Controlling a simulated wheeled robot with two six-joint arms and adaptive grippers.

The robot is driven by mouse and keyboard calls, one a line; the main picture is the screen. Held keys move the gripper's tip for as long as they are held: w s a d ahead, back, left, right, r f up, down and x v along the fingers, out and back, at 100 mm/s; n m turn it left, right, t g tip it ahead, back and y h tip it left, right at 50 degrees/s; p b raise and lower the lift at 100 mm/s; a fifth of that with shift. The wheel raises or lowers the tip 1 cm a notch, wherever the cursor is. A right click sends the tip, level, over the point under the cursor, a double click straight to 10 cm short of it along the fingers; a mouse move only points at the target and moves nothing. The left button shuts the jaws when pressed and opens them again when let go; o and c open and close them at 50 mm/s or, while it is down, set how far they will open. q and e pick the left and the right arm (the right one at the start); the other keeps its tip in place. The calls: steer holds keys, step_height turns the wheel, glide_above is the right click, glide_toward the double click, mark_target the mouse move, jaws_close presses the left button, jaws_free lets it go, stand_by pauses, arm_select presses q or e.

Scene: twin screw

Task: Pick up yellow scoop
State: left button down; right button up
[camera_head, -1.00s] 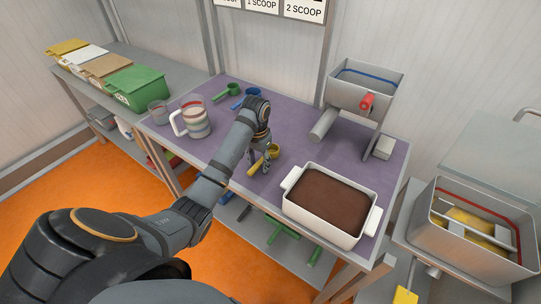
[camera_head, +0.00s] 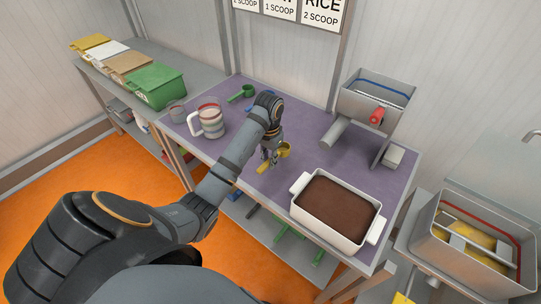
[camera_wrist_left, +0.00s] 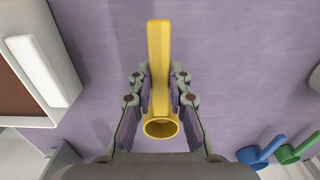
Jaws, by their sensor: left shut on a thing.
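The yellow scoop (camera_head: 285,150) is above the purple table top (camera_head: 325,120), left of the white tub. My left gripper (camera_head: 270,157) points down over its handle. In the left wrist view, the scoop (camera_wrist_left: 158,45) has its handle between the fingers of my left gripper (camera_wrist_left: 160,76), which is shut on it. Its round cup opens toward the wrist. I cannot tell whether the scoop touches the table. My right gripper is not in view.
A white tub (camera_head: 297,213) of brown material stands close by at the right. A striped jug (camera_head: 209,122), a green scoop (camera_head: 246,91) and a partly hidden blue scoop (camera_wrist_left: 258,155) are behind. A grey hopper machine (camera_head: 375,97) stands at the back right.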

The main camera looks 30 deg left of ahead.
arm_select(q)
steer(key=s+d+r+p, duration=0.5)
steer(key=s+r+p, duration=0.3)
steer(key=s, duration=0.3)
steer(key=shift+p, duration=0.65)
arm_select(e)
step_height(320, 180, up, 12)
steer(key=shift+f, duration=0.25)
arm_select(q)
steer(key=shift+s, duration=0.1)
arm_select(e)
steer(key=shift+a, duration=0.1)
